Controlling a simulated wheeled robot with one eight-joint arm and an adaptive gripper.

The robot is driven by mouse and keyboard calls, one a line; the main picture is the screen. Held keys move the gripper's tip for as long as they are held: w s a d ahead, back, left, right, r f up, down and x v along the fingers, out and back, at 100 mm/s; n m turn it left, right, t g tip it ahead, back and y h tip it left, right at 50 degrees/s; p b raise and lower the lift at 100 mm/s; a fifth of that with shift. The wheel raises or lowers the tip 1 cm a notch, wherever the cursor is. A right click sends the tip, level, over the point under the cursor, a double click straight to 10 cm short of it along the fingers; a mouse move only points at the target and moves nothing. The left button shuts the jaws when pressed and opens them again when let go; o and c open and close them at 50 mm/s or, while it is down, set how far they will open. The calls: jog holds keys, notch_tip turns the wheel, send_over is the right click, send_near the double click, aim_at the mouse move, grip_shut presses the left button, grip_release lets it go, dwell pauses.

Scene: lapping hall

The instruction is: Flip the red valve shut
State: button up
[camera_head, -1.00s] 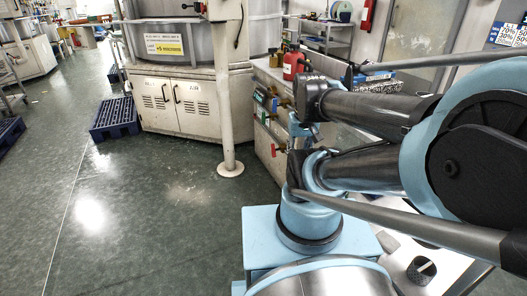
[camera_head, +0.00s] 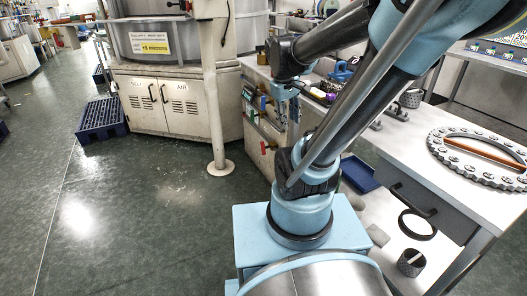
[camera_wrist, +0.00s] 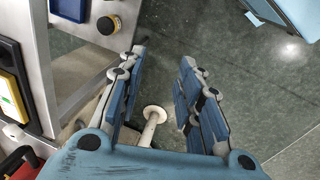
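A small red valve handle (camera_head: 268,147) shows low on the side of the pale cabinet (camera_head: 252,128) in the head view, left of my arm. It is too small there to tell its exact angle. My gripper (camera_head: 284,92) hangs near the upper part of that cabinet side, above and slightly right of the red handle, apart from it. In the wrist view my gripper (camera_wrist: 163,57) is open, its two blue-padded fingers spread with nothing between them. A red thing (camera_wrist: 20,162) is cut off at the wrist view's lower left; I cannot tell whether it is the valve.
A white post (camera_head: 217,110) with a round foot stands left of the cabinet. A white table (camera_head: 420,130) with a toothed ring (camera_head: 480,157) is on the right. A blue crate (camera_head: 101,118) lies on the floor at left. Open floor spreads between.

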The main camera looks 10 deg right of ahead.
jog(key=w+r+n+h, duration=0.25)
jog(key=w+n, duration=0.35)
jog(key=w, duration=1.4)
jog(key=w+a+f+n+h, duration=0.2)
jog(key=w+a+f+n, duration=0.15)
jog(key=w, duration=0.45)
jog(key=w+a+f+n+h, duration=0.2)
jog(key=w+f, duration=0.3)
jog(key=w, duration=0.2)
jog(key=w+a+f+n+h, duration=0.1)
jog(key=w+a+f+n, duration=0.1)
jog(key=w+a+f, duration=0.3)
jog(key=w+a+f+n+h, duration=0.15)
jog(key=w+f, duration=0.25)
jog(key=f, duration=0.4)
jog(key=n+h, duration=0.3)
jog(key=n, duration=0.2)
send_near(263, 148)
jog(key=shift+t+y, duration=0.3)
jog(key=shift+t, duration=0.1)
jog(key=x, duration=1)
jog(key=shift+d+f, duration=0.2)
grip_shut()
